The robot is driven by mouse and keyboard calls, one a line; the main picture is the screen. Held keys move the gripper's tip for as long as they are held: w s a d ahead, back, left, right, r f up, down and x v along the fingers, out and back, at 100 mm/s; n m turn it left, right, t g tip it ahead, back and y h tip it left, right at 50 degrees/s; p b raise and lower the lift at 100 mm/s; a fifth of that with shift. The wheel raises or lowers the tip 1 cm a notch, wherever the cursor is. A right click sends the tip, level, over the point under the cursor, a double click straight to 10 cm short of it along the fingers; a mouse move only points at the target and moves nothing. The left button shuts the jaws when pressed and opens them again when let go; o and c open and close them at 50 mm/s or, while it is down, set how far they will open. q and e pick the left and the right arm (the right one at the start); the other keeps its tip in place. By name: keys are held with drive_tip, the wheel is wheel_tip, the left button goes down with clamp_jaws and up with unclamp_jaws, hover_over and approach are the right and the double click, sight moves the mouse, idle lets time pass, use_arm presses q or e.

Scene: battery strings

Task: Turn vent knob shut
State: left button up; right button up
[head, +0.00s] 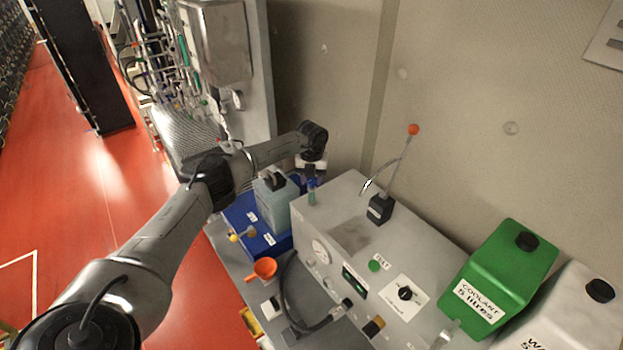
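My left arm reaches across from the lower left. Its gripper (311,180) points down at the back left of a grey bench unit (345,205). A small teal upright piece (311,197) sits right under the fingertips. I cannot tell whether the fingers touch it, or whether they are open or shut. A black round knob (405,293) sits on a white plate on the unit's sloped front, well away from the gripper. The plate's lettering is too small to read, so I cannot tell which piece is the vent knob. My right gripper is out of view.
A lever with an orange ball (413,130) stands on the unit. A green coolant can (500,277) and a white can (570,312) stand at right. A translucent container (277,205), blue box (240,215) and orange funnel (264,269) lie left. Red floor (60,170) is clear.

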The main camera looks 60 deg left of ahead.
sight(312, 180)
use_arm(q)
drive_tip(key=o, duration=0.4)
drive_tip(key=shift+c, duration=0.2)
drive_tip(key=shift+r, duration=0.1)
wheel_tip(312, 180, up, 14)
drive_tip(key=b, duration=0.4)
drive_tip(key=shift+f, duration=0.2)
idle(0.3)
